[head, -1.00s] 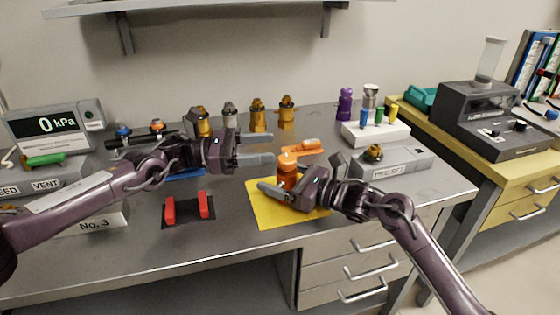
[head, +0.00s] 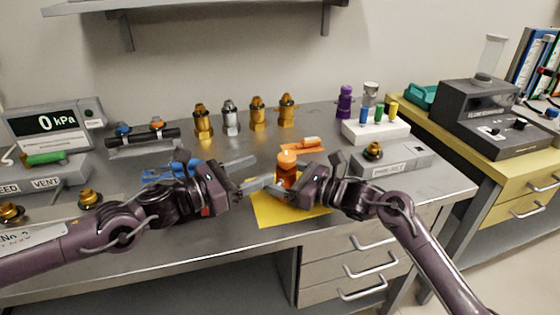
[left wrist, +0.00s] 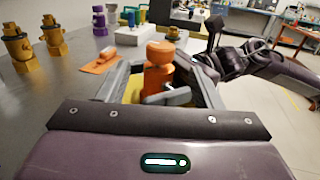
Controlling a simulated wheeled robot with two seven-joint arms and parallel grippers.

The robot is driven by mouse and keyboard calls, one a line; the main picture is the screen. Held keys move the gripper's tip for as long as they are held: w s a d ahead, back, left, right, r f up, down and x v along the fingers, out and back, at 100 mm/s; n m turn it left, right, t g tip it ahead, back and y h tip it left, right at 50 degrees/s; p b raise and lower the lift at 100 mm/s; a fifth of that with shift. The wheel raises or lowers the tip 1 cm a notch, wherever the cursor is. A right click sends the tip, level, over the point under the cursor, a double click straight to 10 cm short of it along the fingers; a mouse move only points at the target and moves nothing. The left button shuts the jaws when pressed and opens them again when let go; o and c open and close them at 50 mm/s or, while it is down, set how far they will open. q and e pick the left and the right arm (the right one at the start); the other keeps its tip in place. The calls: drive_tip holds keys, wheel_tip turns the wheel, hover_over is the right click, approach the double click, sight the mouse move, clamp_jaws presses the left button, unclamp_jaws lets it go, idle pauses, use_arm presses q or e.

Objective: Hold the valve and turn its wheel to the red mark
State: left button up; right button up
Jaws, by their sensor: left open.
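The valve (head: 287,168) is an orange upright piece with a round orange wheel (head: 286,156) on top, standing on the yellow mat (head: 262,214). My right gripper (head: 284,185) is at its lower body from the right and appears shut on it; the far finger is hidden. My left gripper (head: 264,170) is open just left of the valve, fingers pointing toward it near wheel height. In the left wrist view, the wheel (left wrist: 160,50) stands between the spread left fingers, with a grey right finger (left wrist: 168,98) across the lower body. I cannot make out a red mark.
An orange tool (head: 305,146) lies behind the valve. Several brass and silver fittings (head: 257,114) stand at the back. A grey box (head: 392,162) and a white block with coloured pegs (head: 376,132) are to the right. Blue pieces (head: 172,170) lie behind my left arm.

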sight(280, 158)
use_arm(q)
drive_tip(key=x, duration=0.7)
drive_tip(key=c, duration=1)
